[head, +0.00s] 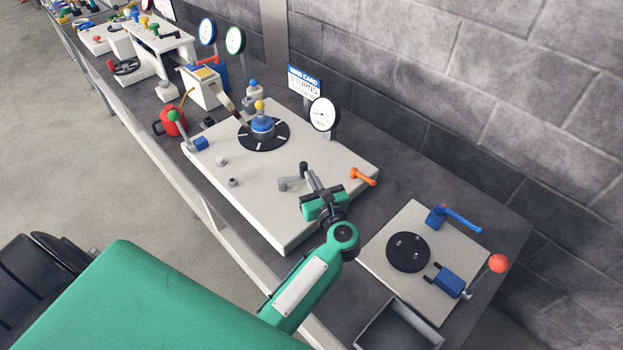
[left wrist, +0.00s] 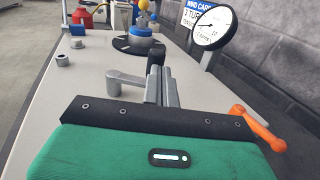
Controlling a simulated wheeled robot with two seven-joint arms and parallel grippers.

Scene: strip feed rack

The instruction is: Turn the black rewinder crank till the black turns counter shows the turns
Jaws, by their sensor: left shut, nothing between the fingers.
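A grey crank with an upright black handle (head: 304,168) stands on the white base plate (head: 283,240). It also shows in the left wrist view (left wrist: 127,78), its handle just beyond my fingertips. My left gripper (head: 311,180) is shut and empty beside the crank; in the left wrist view its fingers (left wrist: 160,86) are together. I cannot tell whether they touch the handle. The black-rimmed turns counter (head: 323,114) stands at the plate's back edge, and its white dial faces the left wrist view (left wrist: 210,28). Its needle reading is too small to tell.
A blue and white wind card (head: 304,81) stands behind the counter. A black disc with a blue hub (head: 263,130) and an orange lever (head: 363,177) flank the crank. Another plate with a red-knobbed lever (head: 498,264) and an open grey bin (head: 398,326) are to the right.

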